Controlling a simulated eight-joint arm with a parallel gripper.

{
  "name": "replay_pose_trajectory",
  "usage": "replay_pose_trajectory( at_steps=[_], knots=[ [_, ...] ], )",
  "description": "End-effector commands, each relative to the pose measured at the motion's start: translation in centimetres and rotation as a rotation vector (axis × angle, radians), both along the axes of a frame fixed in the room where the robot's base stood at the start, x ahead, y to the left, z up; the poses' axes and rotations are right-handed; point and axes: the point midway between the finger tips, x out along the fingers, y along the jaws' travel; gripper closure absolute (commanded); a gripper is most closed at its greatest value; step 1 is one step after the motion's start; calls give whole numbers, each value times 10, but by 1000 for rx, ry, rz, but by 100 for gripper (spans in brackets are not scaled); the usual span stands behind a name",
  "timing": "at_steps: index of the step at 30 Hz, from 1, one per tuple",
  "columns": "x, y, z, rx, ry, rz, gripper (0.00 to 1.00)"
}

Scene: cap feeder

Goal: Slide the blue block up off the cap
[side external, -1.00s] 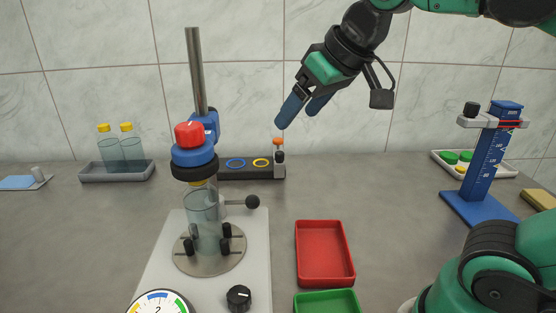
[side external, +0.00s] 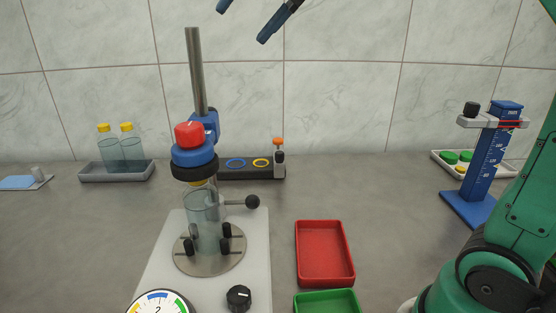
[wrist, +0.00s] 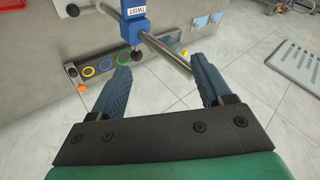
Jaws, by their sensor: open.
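The blue block (side external: 195,156) sits on the steel post, with a red knob (side external: 189,134) on top and a black ring beneath. A strip of yellow cap (side external: 199,183) shows just under the ring, on a clear bottle (side external: 205,215); the ring hides most of the cap. My gripper (side external: 242,24) is at the top edge of the side view, above and right of the block, and touches nothing. In the wrist view my gripper (wrist: 159,65) is open and empty. A blue part labelled TWIST (wrist: 134,14) and the post (wrist: 165,55) show beyond the fingers.
Several black pegs surround the bottle on a round plate (side external: 210,262). A black ball handle (side external: 252,202) sticks out to the right. A dark rack (side external: 230,174) with coloured rings is behind. Red (side external: 324,281) and green (side external: 327,304) trays lie right of the base.

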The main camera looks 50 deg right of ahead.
Motion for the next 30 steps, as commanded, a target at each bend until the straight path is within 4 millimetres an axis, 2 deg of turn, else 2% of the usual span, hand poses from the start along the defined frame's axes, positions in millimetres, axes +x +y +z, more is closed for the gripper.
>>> replay_pose_trajectory(
  at_steps=[1,8,12,15,23,30],
  knots=[
    [13,-2,-1,90,6,-49,29],
    [69,-20,1,588,32,-260,29],
    [99,-43,7,906,40,-360,29],
    [115,-64,9,1114,44,-406,29],
    [112,-58,-51,1090,47,-397,29],
    [112,-58,-125,1088,47,-396,29]
  ],
)
